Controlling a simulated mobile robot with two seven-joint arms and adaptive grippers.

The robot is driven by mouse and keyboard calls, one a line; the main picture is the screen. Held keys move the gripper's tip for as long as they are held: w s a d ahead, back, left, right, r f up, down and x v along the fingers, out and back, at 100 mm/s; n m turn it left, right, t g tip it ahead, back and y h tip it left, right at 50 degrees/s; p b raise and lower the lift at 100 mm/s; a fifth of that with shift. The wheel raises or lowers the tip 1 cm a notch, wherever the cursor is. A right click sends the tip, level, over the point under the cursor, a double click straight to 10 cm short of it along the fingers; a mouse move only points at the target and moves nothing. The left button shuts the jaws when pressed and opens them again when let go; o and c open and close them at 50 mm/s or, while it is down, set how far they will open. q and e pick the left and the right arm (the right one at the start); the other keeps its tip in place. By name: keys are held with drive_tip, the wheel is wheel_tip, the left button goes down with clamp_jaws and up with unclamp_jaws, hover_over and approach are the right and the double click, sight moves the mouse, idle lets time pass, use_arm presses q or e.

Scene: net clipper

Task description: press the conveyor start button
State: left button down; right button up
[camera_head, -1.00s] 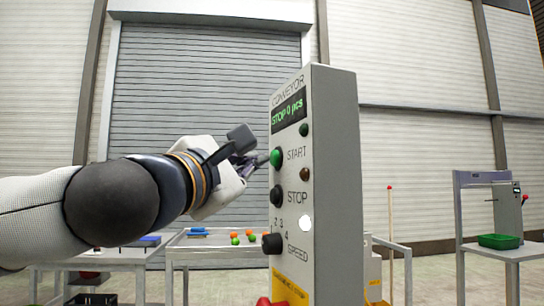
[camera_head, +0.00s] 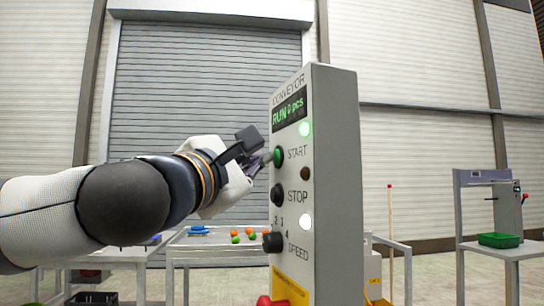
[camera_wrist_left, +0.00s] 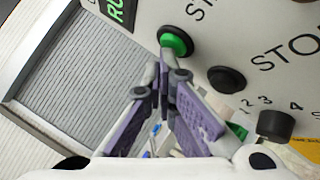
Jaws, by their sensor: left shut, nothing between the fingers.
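The grey conveyor control box (camera_head: 338,190) stands upright in front of me. Its green start button (camera_head: 278,155) is beside the word START, with the black stop button (camera_head: 277,195) below it. In the left wrist view the fingertips (camera_wrist_left: 165,62) are just below the green button (camera_wrist_left: 175,42), touching or very close; I cannot tell which. My right gripper is not in view.
A black speed knob (camera_head: 272,243) and a red button (camera_head: 268,301) are lower on the box. A table (camera_head: 185,250) with several orange and green balls stands behind. A green tray (camera_head: 499,240) sits on a stand at the right.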

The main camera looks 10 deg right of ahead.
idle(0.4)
use_arm(q)
drive_tip(key=shift+s+a, duration=0.2)
drive_tip(key=shift+a, duration=0.55)
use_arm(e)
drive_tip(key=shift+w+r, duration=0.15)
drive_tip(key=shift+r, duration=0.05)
use_arm(q)
drive_tip(key=a, duration=0.2)
drive_tip(key=s+a+p, duration=0.1)
drive_tip(key=a, duration=0.2)
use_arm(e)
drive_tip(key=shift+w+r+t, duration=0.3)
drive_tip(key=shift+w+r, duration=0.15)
use_arm(q)
drive_tip(key=shift+f, duration=0.1)
